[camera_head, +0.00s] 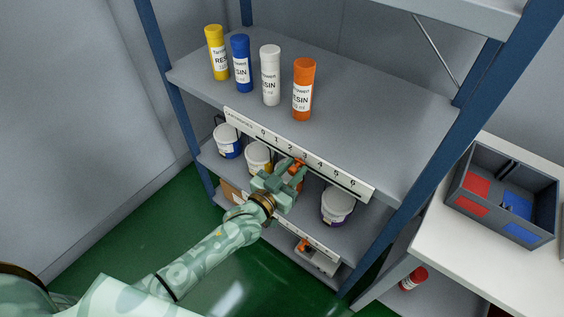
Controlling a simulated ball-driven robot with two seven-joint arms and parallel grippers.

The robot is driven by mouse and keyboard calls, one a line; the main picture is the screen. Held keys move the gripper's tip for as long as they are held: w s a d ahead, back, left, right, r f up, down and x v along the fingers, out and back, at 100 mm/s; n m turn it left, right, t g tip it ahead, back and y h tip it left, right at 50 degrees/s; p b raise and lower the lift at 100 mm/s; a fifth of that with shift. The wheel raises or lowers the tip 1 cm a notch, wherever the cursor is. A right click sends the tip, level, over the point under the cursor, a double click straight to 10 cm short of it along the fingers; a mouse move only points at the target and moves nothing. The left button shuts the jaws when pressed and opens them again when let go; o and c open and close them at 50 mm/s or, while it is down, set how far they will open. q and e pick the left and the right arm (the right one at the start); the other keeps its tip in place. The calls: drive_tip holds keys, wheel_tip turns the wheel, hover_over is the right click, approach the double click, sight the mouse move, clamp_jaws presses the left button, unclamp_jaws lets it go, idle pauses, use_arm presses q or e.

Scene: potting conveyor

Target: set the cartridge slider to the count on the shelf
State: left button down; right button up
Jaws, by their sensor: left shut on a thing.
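The upper shelf (375,115) carries a yellow cartridge (217,55), a blue cartridge (241,65), a white cartridge (270,76) and an orange cartridge (304,90), all upright. A white number strip (345,184) marked 0 to 6 runs along its front edge. The orange slider (298,165) sits on the strip, near the 3 as far as I can see. My left gripper (291,176) is at the strip and shut on the slider, hiding part of it. My right gripper is not in view.
Tubs stand on the shelf below: one blue-labelled (228,141), one yellow (258,157), one purple (337,205). A lower strip (322,252) has another orange slider (304,244). At right, a white table (463,258) holds a grey divided bin (533,236).

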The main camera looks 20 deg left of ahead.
sight(319, 172)
use_arm(q)
drive_tip(key=d, duration=0.1)
drive_tip(key=s+d, duration=0.1)
drive_tip(key=d, duration=0.1)
drive_tip(key=s+d, duration=0.1)
drive_tip(key=d, duration=0.1)
drive_tip(key=shift+d+p, duration=0.15)
drive_tip(key=shift+p, duration=0.25)
drive_tip(key=c, duration=1.3)
unclamp_jaws()
drive_tip(key=shift+o, duration=0.2)
drive_tip(key=shift+s, duration=0.15)
drive_tip(key=p+v, duration=0.2)
drive_tip(key=v, duration=1.4)
